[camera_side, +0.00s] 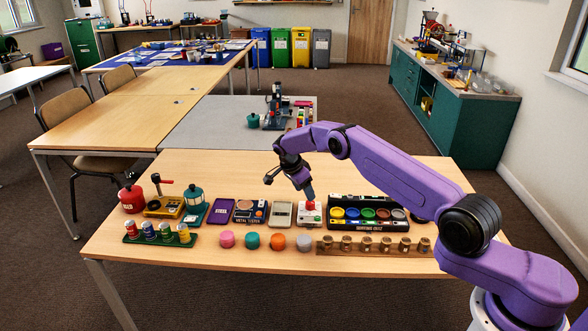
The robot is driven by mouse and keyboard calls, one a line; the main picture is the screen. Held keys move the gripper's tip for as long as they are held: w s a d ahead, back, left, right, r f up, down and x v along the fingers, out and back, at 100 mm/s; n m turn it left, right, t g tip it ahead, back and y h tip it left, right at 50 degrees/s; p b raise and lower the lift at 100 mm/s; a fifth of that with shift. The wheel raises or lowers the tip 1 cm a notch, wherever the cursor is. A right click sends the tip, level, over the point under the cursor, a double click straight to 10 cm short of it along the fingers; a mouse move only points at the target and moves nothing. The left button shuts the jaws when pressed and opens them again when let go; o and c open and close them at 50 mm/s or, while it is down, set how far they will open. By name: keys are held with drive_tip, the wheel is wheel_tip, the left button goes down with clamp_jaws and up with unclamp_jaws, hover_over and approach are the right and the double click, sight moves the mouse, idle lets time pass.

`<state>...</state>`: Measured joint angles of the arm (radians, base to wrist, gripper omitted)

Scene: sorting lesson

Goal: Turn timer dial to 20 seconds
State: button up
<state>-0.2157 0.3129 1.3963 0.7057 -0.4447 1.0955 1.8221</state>
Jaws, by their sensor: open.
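A small white box with a red knob or button on top (311,215) stands on the near table, left of the sorting quiz rack. It may be the timer; its markings are too small to read, so I cannot tell any dial setting. My gripper (309,192) points down just above this box, with its tip close to the red part. I cannot tell whether it touches. My gripper is open, though the gap between its fingers is hard to see from here.
The quiz rack (368,226) with colored cups is close on the right. A pale flat device (281,214) and the metal tester (250,212) are on the left. Colored pucks (252,241) and a wooden strip of small cups (375,244) lie in front. Bare tabletop (215,170) is behind.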

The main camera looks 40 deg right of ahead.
drive_tip(key=v, duration=1.1)
drive_tip(key=shift+a+r, duration=0.1)
drive_tip(key=s+a+r+n+t+y, duration=0.1)
drive_tip(key=s+a+r+n, duration=0.3)
drive_tip(key=a+r+n, duration=0.55)
drive_tip(key=s+a+r+n+y, duration=0.1)
drive_tip(key=s+a+r+n, duration=0.1)
drive_tip(key=s+a+n, duration=0.35)
drive_tip(key=s+a+r+n+y, duration=0.1)
drive_tip(key=s+a+n, duration=0.15)
drive_tip(key=s, duration=0.65)
drive_tip(key=s+d+n+y, duration=0.1)
drive_tip(key=s+d+n, duration=0.2)
drive_tip(key=s+n, duration=0.4)
drive_tip(key=s+d+n, duration=0.3)
drive_tip(key=s+n, duration=0.4)
drive_tip(key=s, duration=1.7)
drive_tip(key=shift+d+f+n+y, duration=0.3)
drive_tip(key=shift+n+y, duration=0.05)
drive_tip(key=shift+y, duration=0.05)
